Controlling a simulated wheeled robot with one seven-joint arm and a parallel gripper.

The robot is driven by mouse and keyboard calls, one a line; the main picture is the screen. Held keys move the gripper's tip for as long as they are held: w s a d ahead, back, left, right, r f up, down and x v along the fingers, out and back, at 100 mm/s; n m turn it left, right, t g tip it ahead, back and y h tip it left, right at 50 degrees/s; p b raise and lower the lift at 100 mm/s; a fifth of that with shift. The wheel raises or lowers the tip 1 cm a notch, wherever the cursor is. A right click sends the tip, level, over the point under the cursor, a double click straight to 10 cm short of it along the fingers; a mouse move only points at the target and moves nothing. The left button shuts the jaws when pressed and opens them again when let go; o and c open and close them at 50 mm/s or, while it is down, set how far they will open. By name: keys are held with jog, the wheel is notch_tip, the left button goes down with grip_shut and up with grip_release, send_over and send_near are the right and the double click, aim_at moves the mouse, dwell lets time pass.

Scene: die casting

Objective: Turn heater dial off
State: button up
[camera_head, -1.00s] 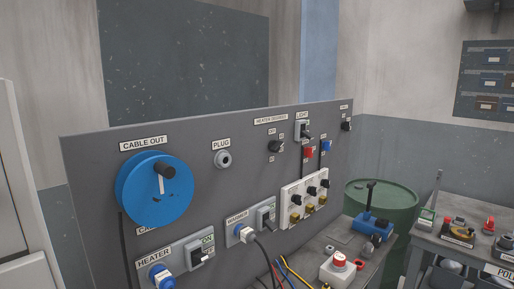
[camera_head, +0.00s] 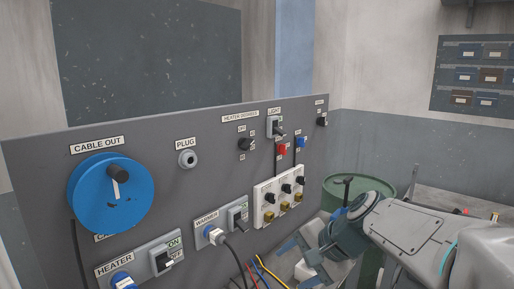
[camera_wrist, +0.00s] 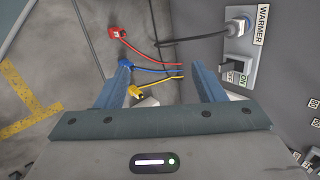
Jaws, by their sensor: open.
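The heater dial (camera_head: 245,143) is a small black knob on the grey upright panel, under the "HEATER DEGREES" label (camera_head: 240,117). Small marks surround it, but its setting is too small to read for certain. My gripper (camera_head: 299,252) is at the lower right in the head view, below and to the right of the dial and clear of it. In the wrist view its two blue fingers (camera_wrist: 161,72) are spread apart with nothing held between them. The dial is outside the wrist view.
The panel also carries a blue cable reel (camera_head: 110,210), a plug socket (camera_head: 187,159), a light switch (camera_head: 275,127), a warmer switch (camera_head: 238,217) and a white knob block (camera_head: 265,194). A green drum (camera_head: 375,184) stands behind my arm.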

jog(key=w+a+r+m+t+y, duration=0.3)
jog(key=w+r+m+y, duration=0.25)
jog(key=w+r, duration=0.55)
jog(key=m+t+y, duration=0.2)
jog(key=m+t, duration=0.2)
jog(key=m, duration=0.2)
send_near(250, 145)
jog(key=p+x, duration=0.4)
jog(key=x, duration=0.5)
jog(key=shift+w+a, duration=0.15)
jog(key=shift+a, duration=0.05)
jog(key=shift+f, duration=0.1)
jog(key=c, duration=1)
